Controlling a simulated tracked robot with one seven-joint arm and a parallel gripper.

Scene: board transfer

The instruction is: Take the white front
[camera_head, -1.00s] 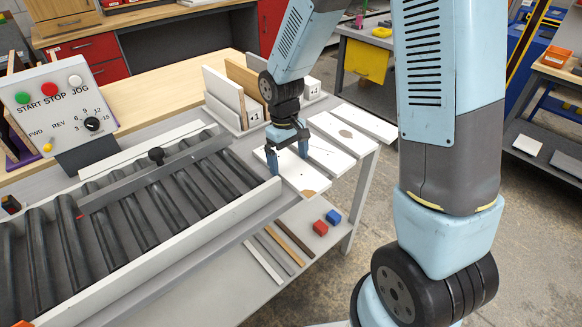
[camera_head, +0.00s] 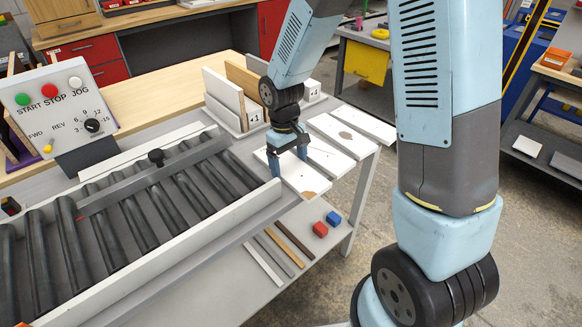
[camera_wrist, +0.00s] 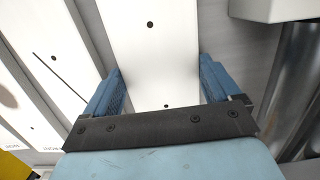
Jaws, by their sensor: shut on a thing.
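The white front (camera_head: 296,182) is a flat white board at the right part of the bench, with a brown patch at its near end. In the wrist view the white front (camera_wrist: 150,55) lies lengthwise between my two blue fingers and shows small dark holes. My gripper (camera_head: 288,162) points down over it with a finger at each long edge. In the wrist view my gripper (camera_wrist: 160,72) is shut on the board across its width. Whether the board is clear of the bench cannot be told.
More white boards lie just right of it, one with a brown patch (camera_head: 344,134). A rack with upright boards (camera_head: 224,92) stands behind. The roller conveyor (camera_head: 150,215) with its white side rail is to the left. Red (camera_head: 320,229) and blue (camera_head: 333,217) blocks sit on the lower shelf.

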